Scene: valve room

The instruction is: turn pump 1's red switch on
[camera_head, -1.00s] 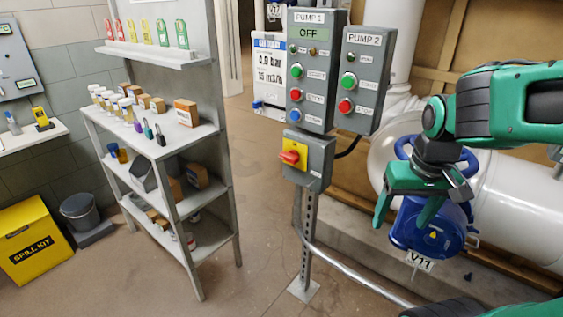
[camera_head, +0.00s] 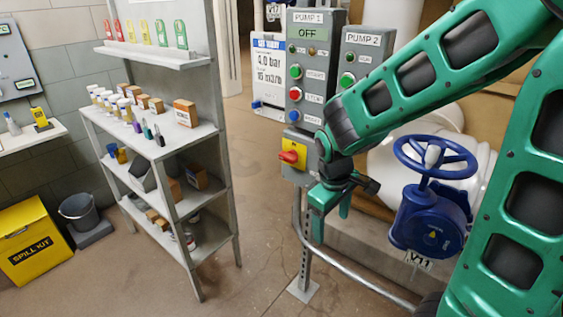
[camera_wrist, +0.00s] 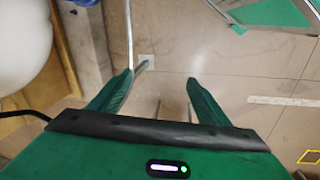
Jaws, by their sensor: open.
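The red switch (camera_head: 289,156) is a rotary handle on a yellow plate (camera_head: 296,143), on a small grey box below the pump 1 panel (camera_head: 313,55). The handle points sideways to the left. The pump 1 display (camera_head: 307,34) reads OFF. My green gripper (camera_head: 329,237) is just below and right of the switch box, pointing down. In the wrist view my gripper's two fingers (camera_wrist: 157,95) are spread apart with only floor and post between them. The switch does not show in the wrist view.
The pump 2 panel (camera_head: 352,62) is partly behind my arm. A blue valve wheel (camera_head: 435,157) marked V11 stands at the right. A metal post (camera_head: 306,240) with a rail is beside my gripper. A shelf (camera_head: 200,135) with small goods is at left; the floor between is clear.

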